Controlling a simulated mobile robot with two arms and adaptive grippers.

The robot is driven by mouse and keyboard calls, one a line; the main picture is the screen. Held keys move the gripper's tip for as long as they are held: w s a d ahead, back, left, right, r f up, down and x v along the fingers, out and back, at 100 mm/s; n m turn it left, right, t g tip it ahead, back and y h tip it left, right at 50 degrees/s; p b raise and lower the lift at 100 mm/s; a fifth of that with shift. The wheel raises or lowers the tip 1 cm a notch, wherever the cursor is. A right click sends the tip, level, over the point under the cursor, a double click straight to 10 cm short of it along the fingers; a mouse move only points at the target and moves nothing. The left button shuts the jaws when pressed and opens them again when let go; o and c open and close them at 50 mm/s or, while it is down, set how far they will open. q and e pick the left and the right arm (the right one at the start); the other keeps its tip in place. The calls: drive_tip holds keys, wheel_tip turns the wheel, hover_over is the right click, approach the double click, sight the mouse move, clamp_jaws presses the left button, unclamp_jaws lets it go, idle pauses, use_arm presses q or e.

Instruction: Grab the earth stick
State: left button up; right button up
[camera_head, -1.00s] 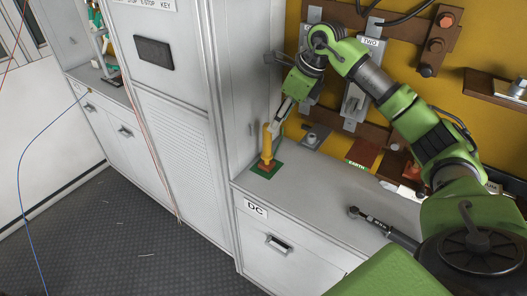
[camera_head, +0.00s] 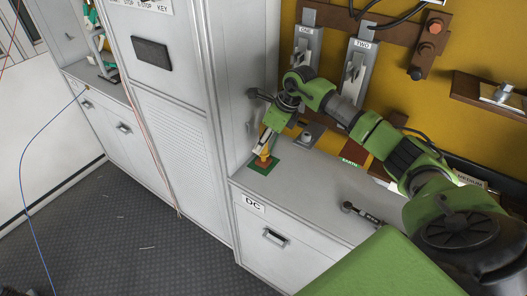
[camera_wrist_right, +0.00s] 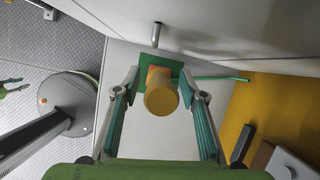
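The earth stick (camera_head: 265,154) is a yellow-orange upright cylinder on a green patch (camera_head: 259,168) at the left end of the grey counter. My right gripper (camera_head: 260,147) is lowered around its upper part and hides some of it. In the right wrist view the stick's round yellow end (camera_wrist_right: 161,96) sits between the two fingers of my right gripper (camera_wrist_right: 165,105). The fingers are apart, with a gap on each side of the stick. My left gripper is not in view.
A black and silver wrench-like tool (camera_head: 362,214) lies on the counter to the right. A grey cabinet wall (camera_head: 230,90) stands close left of the stick. Switches (camera_head: 358,75) and brown blocks are on the yellow panel behind.

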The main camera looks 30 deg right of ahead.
drive_tip(key=shift+s, duration=0.1)
clamp_jaws()
drive_tip(key=shift+r, duration=0.15)
